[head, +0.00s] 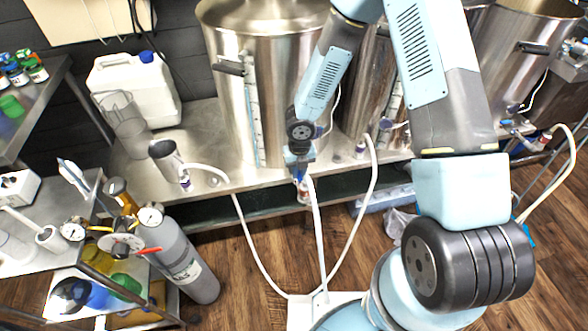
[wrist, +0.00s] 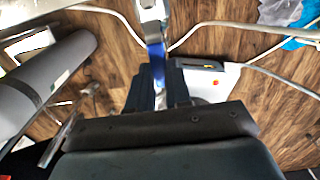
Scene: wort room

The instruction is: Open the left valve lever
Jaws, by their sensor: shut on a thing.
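My gripper (head: 299,158) is in front of the lower right side of the large steel kettle (head: 268,90) at the left, just beyond the bench edge. In the wrist view my gripper (wrist: 158,88) is shut on a blue valve lever (wrist: 155,57), which stands between its dark fingers. The lever hangs from a bright metal valve body (wrist: 151,20) at the top of that view. In the head view my wrist and fingers mostly hide this valve; only a little blue shows under them. I cannot tell the lever's exact angle.
White hoses (head: 318,235) loop from the bench to the floor below my gripper. A grey gas cylinder (head: 190,265) stands at the left. More kettles stand right.

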